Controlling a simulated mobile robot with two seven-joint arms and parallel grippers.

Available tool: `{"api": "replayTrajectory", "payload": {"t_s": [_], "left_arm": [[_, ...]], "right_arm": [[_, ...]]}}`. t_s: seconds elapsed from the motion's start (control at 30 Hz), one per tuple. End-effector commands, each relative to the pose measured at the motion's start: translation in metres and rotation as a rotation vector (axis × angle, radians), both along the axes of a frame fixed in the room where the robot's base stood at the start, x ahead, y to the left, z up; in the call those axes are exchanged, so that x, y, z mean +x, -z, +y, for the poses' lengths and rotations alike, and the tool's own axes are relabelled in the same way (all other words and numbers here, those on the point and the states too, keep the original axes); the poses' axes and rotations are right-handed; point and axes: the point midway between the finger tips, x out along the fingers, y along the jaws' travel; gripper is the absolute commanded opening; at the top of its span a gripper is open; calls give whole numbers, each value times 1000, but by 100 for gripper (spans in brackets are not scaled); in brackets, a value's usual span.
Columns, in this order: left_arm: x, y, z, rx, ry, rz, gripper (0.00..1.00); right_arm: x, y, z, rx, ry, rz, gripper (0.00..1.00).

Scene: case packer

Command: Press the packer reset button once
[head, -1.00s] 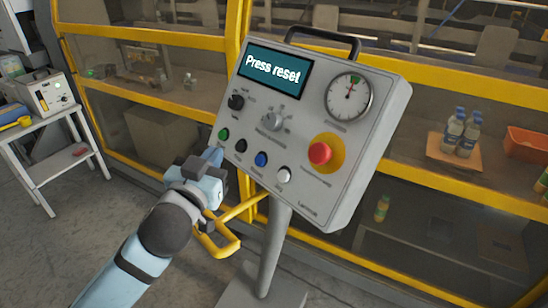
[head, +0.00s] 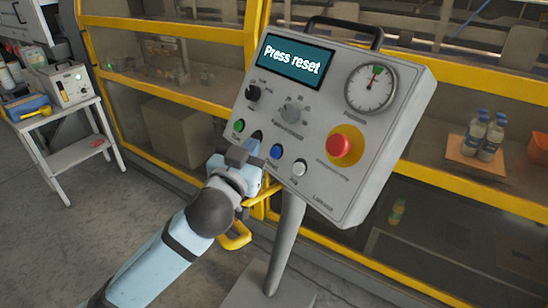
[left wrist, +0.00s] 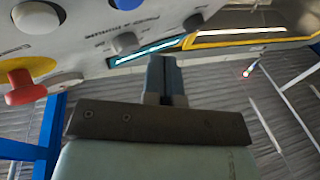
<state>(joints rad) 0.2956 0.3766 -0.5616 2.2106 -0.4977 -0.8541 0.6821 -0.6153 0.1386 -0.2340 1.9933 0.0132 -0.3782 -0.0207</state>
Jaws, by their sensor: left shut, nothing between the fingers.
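The grey control panel (head: 335,110) stands tilted on a post, its screen (head: 293,63) reading "Press reset". Along its lower part are a green button (head: 238,126), a partly hidden black button (head: 257,135), a blue button (head: 277,151) and a white button (head: 299,168). Their labels are too small to read. My left gripper (head: 252,148) is shut and empty, close to the panel in front of the black button, left of the blue one. Contact cannot be told. The left wrist view shows its closed fingers (left wrist: 165,78). My right gripper is out of view.
A red mushroom knob (head: 340,146) sits right of the buttons and shows at left in the wrist view (left wrist: 22,88). A yellow handle (head: 236,236) is below the gripper. A yellow-framed enclosure (head: 185,94) stands behind; a side table (head: 75,150) is at left.

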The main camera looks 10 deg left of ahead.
Motion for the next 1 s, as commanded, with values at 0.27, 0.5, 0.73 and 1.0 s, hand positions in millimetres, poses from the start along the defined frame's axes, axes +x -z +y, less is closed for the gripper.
{"api": "replayTrajectory", "payload": {"t_s": [0.27,0.5,0.73,1.0], "left_arm": [[19,14,-15,-3,0,-1,0],[23,16,-17,-1,0,0,0],[23,16,-17,-1,0,0,0],[23,16,-17,-1,0,0,0]], "right_arm": [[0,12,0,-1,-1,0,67],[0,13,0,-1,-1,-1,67],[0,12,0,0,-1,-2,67],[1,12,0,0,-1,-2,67]]}}
